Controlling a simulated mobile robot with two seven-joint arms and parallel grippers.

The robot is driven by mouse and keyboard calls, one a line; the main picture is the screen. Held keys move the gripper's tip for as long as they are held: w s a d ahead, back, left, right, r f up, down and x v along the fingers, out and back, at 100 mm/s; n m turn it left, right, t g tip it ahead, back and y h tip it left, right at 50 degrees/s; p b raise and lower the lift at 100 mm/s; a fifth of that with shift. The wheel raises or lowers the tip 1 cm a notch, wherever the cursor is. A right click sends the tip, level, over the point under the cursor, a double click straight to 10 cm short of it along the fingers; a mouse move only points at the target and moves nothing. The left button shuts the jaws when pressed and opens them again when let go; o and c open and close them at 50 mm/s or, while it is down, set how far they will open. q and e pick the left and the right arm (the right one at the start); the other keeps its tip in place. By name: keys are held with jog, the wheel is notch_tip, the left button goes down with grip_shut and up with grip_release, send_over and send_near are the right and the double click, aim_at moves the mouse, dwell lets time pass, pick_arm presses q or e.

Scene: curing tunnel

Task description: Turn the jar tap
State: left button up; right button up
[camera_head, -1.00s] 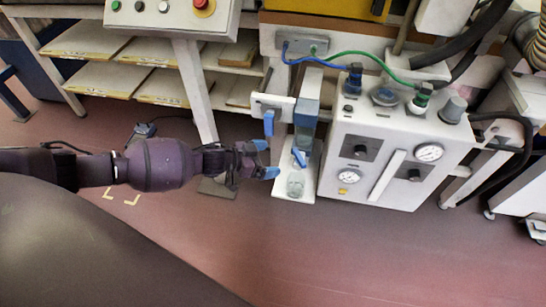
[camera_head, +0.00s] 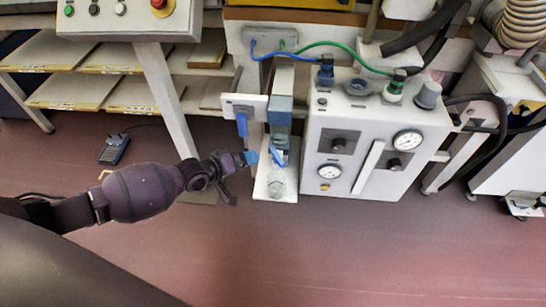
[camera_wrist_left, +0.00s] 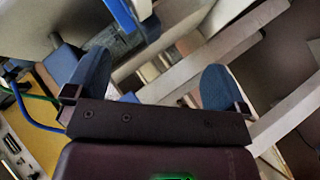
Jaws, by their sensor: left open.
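A clear jar (camera_head: 280,116) with a grey top hangs on the stand left of the white cabinet. Its blue tap lever (camera_head: 278,158) sits below the jar, tilted. A clear cup (camera_head: 277,187) stands beneath it on a white ledge (camera_head: 262,190). My left gripper (camera_head: 250,158) is open and empty, just left of the tap lever, seemingly apart from it; depth is hard to judge. In the left wrist view its two blue fingers (camera_wrist_left: 155,82) stand wide apart. A blue bar (camera_wrist_left: 122,16) shows beyond them at the top; I cannot tell whether it is the tap lever.
A second blue lever (camera_head: 242,124) hangs from a white plate (camera_head: 240,104) just above my left gripper. The white cabinet (camera_head: 345,178) with gauges and knobs stands close on the right. Shelves (camera_head: 140,95) stand behind. The floor in front is clear.

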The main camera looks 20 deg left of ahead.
aim_at(275, 157)
pick_arm(q)
notch_tip(275, 157, down, 4)
jog(key=s+d+n+h+b, duration=0.1)
jog(key=n+h+b, duration=0.1)
jog(key=n, duration=0.6)
jog(key=s+d+r+n+h+b, duration=0.1)
jog(key=s+d+n+h, duration=0.1)
jog(key=n, duration=0.6)
jog(key=w+d+r+n+t, duration=0.1)
jog(key=w+n, duration=0.1)
jog(key=w+d+n+h+b, duration=0.1)
jog(key=w+n, duration=0.1)
jog(key=w, duration=0.1)
jog(key=w+d+r+n+t+b, duration=0.1)
jog(key=w+d+n, duration=0.1)
jog(key=shift+w+d+r+t+h, duration=0.1)
jog(key=shift+w+r+t+h, duration=0.2)
jog(key=shift+w+d+r, duration=0.1)
jog(key=shift+w+d, duration=0.2)
jog(key=shift+w, duration=0.1)
pick_arm(e)
jog(key=shift+w+a+f+n, duration=0.2)
jog(key=shift+f+n, duration=0.1)
jog(key=shift+f, duration=0.35)
jog(key=shift+w+a+f+n, duration=0.2)
jog(key=shift+f+n, duration=0.1)
jog(key=shift+f, duration=0.3)
